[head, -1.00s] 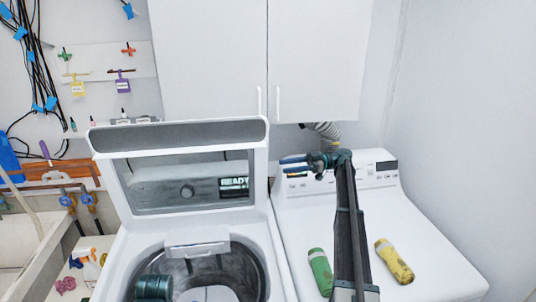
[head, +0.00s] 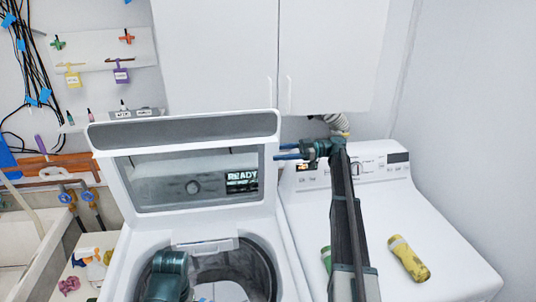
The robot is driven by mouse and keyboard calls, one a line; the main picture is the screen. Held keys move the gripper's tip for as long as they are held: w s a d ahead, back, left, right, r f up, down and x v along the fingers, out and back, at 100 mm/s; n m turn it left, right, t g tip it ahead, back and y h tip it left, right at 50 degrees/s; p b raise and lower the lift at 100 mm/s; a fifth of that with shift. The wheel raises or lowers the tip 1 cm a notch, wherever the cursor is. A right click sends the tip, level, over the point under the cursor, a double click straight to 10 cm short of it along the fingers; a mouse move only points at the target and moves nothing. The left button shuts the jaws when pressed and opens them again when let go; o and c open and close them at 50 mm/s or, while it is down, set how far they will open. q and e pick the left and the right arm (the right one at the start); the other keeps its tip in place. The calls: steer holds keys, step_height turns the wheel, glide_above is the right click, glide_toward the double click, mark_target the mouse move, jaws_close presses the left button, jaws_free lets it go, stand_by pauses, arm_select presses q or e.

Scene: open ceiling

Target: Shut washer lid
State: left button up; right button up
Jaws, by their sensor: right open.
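The washer lid (head: 130,182) is open and stands raised at the back of the white top-loading washer (head: 113,272), with a window in its middle. The tub opening (head: 255,265) below it is uncovered. My right gripper (head: 276,152) is open and empty, its blue fingers pointing left at the lid's right edge. The fingertips overlap that edge in the picture; I cannot tell whether they touch it. A teal part of my left arm shows over the tub at the bottom; my left gripper is not in view.
A white dryer (head: 445,255) stands to the right, with a yellow bottle (head: 408,258) and a green bottle (head: 326,260) on top, the green one partly behind my right arm. White cabinets (head: 215,55) hang above. A sink (head: 22,235) is at the left.

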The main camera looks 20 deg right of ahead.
steer(key=shift+w+a, duration=0.2)
steer(key=shift+a, duration=0.85)
steer(key=shift+w+a, duration=0.15)
steer(key=shift+a, duration=0.9)
jaws_close()
